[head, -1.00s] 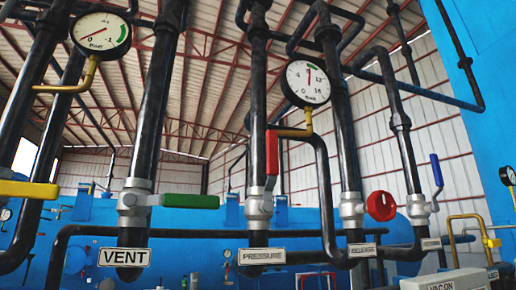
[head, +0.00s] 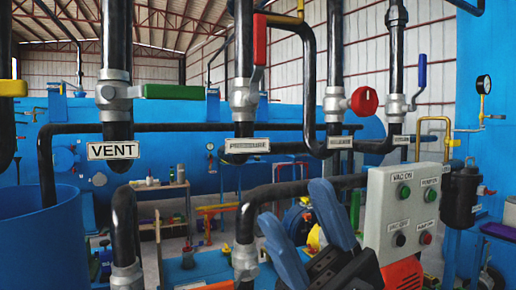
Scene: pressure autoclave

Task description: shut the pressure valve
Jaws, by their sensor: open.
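The pressure valve (head: 244,97) sits on a black vertical pipe, left of the picture's middle. Its red lever handle (head: 260,40) points up, alongside the pipe. The white label (head: 247,145) below it is hard to read now. My gripper (head: 297,205) shows at the bottom, with two blue fingers spread apart and nothing seen between them. In the picture it is below and right of the valve, well apart from the red handle.
The vent valve's green lever (head: 186,91) lies level at left. A red round knob (head: 364,100) and a blue lever (head: 422,70) are at right. A grey control box (head: 402,215) stands right of my gripper. Black pipes (head: 300,187) run behind it.

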